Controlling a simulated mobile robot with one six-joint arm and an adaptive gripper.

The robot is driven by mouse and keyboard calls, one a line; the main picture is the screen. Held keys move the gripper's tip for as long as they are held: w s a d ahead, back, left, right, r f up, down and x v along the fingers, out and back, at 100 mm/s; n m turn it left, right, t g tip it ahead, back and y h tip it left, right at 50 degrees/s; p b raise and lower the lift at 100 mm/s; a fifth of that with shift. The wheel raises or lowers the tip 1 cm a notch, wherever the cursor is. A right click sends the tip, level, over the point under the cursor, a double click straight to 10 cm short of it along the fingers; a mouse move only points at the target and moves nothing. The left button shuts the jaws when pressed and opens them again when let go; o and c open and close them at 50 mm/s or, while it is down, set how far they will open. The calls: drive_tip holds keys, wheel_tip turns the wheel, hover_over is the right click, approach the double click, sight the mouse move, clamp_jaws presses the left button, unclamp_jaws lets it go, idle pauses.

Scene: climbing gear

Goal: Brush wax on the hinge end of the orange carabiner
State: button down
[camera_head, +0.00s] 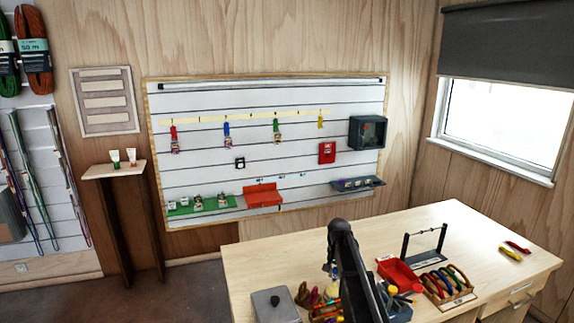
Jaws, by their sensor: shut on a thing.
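My gripper (331,270) is small and partly hidden behind my dark arm, low over the desk. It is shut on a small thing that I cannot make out. A wooden rack (459,301) on the desk holds several coloured carabiners, red, green, yellow and orange-brown among them. I cannot tell for sure which is the orange carabiner, nor see its hinge end. My gripper is left of this rack and apart from it. Yellow-headed tools (393,290) stand close to the right of my arm; whether one is the brush, I cannot tell. The wax is not identifiable.
The desk (250,255) also bears a grey lidded box (274,304), a cluster of coloured gear (306,296), a red tray (397,273) and a dark bar stand (424,243). A yellow piece (509,254) and a red one lie right. The back of the desk is clear.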

drive_tip(key=shift+r, duration=0.15)
wheel_tip(320, 180, up, 7)
drive_tip(key=p, duration=0.7)
drive_tip(key=shift+f, duration=0.2)
drive_tip(key=shift+f+b, duration=1)
